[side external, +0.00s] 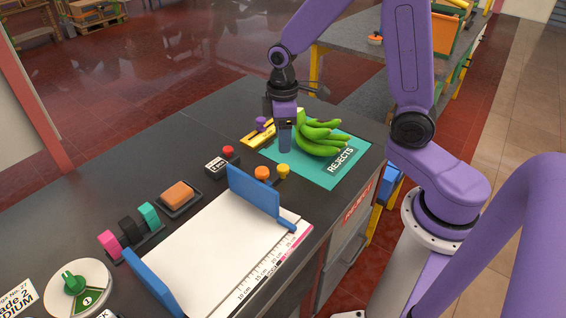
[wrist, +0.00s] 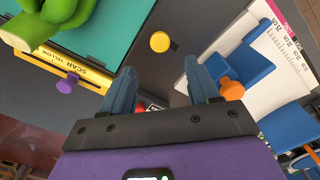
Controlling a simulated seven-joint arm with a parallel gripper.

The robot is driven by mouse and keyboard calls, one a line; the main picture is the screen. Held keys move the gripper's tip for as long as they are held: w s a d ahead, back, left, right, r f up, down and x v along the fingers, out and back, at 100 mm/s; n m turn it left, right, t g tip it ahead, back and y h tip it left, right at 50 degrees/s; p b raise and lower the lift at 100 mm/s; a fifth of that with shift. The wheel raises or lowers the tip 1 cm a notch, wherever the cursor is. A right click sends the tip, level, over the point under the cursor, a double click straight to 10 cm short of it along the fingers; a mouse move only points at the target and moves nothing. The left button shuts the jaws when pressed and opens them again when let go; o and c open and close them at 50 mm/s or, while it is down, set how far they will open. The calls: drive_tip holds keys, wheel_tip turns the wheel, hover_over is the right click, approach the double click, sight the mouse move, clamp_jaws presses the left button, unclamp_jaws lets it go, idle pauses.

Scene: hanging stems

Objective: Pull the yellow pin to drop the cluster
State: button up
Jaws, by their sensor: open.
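A round yellow knob (side external: 283,171), the only yellow pin-like thing I see, stands on the dark counter beside the teal mat. In the wrist view the yellow knob (wrist: 159,41) is beyond the gap between my fingertips, clear of both. My gripper (side external: 285,149) is above the counter near the knob, fingers down. In the wrist view my gripper (wrist: 160,72) has its two blue-grey fingers apart with nothing between them. A cluster of green bananas (side external: 318,137) lies on the teal mat; part of the cluster (wrist: 50,18) shows at upper left in the wrist view.
An orange knob (side external: 262,173) stands beside the yellow one; a red button (side external: 228,150) is farther left. A white measuring board (side external: 215,246) with blue end plates is in front. The teal REJECTS mat (side external: 333,181) and a yellow strip with purple knob (side external: 261,124) are close behind.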

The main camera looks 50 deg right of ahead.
sight(283, 167)
wheel_tip(283, 167, down, 9)
drive_tip(key=shift+f, duration=0.2)
idle(0.3)
drive_tip(key=shift+c, duration=0.2)
clamp_jaws()
